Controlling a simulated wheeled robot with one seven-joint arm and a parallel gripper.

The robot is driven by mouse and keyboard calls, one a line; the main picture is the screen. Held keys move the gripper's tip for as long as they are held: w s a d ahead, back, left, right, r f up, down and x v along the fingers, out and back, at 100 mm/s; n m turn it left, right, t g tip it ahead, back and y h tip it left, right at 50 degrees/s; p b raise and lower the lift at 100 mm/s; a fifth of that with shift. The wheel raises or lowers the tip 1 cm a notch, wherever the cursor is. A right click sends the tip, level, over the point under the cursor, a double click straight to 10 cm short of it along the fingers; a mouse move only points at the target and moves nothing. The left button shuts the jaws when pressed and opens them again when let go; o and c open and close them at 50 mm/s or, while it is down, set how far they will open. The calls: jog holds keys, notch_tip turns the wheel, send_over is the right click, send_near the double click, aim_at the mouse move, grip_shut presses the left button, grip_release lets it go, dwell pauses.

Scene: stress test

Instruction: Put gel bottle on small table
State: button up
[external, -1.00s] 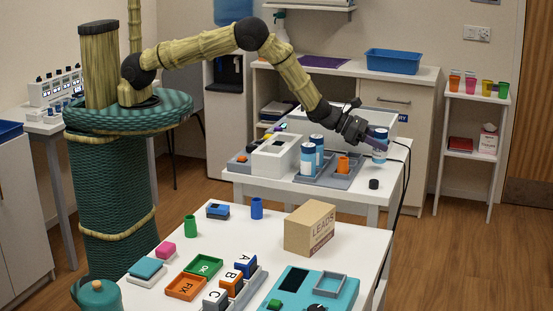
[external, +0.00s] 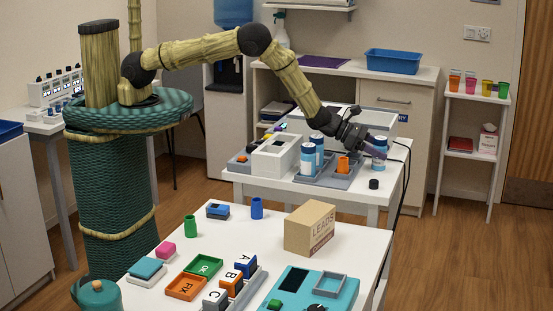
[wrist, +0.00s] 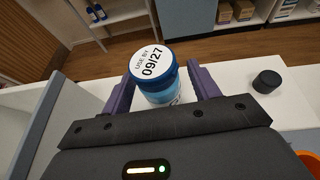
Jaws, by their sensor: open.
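A white bottle with a blue cap (wrist: 158,92) stands upright between my purple fingers in the wrist view; its lid reads "USE BY 09/27". I take it as the gel bottle. It also shows in the external view (external: 380,163) near the right end of the white table (external: 352,196). My gripper (external: 375,149) is open around its upper part, with a finger on each side. Contact cannot be told. Two similar blue-and-white bottles (external: 308,160) stand left of it. Which surface is the small table is not clear.
A small black cap (wrist: 267,81) lies right of the bottle. A grey tray (external: 330,180) with an orange holder (external: 343,164) and a white box (external: 275,158) are to the left. A white shelf stand (external: 470,151) with coloured cups stands at the far right.

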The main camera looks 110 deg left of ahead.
jog(key=shift+r, duration=0.2)
jog(key=shift+s, duration=0.2)
jog(key=a+b+v, duration=0.1)
jog(key=b+v, duration=0.1)
jog(key=v, duration=0.9)
jog(key=shift+s+d+b, duration=0.3)
jog(key=shift+d+b, duration=0.1)
jog(key=shift+d, duration=0.1)
jog(key=shift+r, duration=0.1)
